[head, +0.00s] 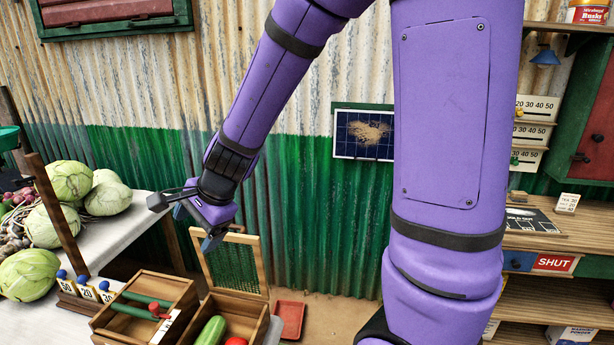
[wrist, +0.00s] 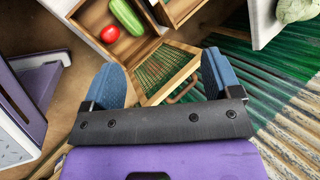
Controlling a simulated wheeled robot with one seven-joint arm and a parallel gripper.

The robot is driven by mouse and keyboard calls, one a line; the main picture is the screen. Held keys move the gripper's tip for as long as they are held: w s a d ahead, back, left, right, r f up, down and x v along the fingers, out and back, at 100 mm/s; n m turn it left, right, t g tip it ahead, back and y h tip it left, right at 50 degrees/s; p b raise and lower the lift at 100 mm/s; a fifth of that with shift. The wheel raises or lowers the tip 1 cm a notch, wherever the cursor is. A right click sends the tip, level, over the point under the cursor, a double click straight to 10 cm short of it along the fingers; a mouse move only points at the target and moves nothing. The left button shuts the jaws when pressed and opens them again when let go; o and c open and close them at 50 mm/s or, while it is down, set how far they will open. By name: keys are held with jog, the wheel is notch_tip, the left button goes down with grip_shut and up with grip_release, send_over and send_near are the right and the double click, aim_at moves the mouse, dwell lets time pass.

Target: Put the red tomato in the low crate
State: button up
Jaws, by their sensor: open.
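The red tomato (wrist: 109,34) lies beside a green cucumber (wrist: 127,16) inside a wooden crate (wrist: 146,46) in the wrist view. In the head view only the top of the tomato (head: 236,341) shows at the bottom edge, with the cucumber (head: 211,331) to its left in the crate (head: 257,308). The crate's mesh lid (head: 233,262) stands raised at its back. My gripper (head: 195,228) is open and empty, above and behind the crates, apart from the tomato. Its blue fingers (wrist: 162,76) are spread in the wrist view. I cannot tell which crate is the low one.
A second wooden crate (head: 182,291) with a green bar and red knob stands left of the first. A table (head: 120,226) with cabbages is at left. A red tray (head: 290,318) lies on the floor at right. Shelves (head: 565,232) stand far right. Corrugated wall is behind.

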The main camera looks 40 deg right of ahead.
jog(key=s+d+r+n+h, duration=0.2)
jog(key=s+d+r+n, duration=0.3)
jog(key=s, duration=0.5)
jog(key=s+d+r+n+h, duration=0.2)
jog(key=s+d+r+n, duration=0.2)
jog(key=s+r+n, duration=0.5)
jog(key=shift+s+d+r+n, duration=0.4)
jog(key=shift+s+n, duration=0.1)
jog(key=shift+s, duration=0.5)
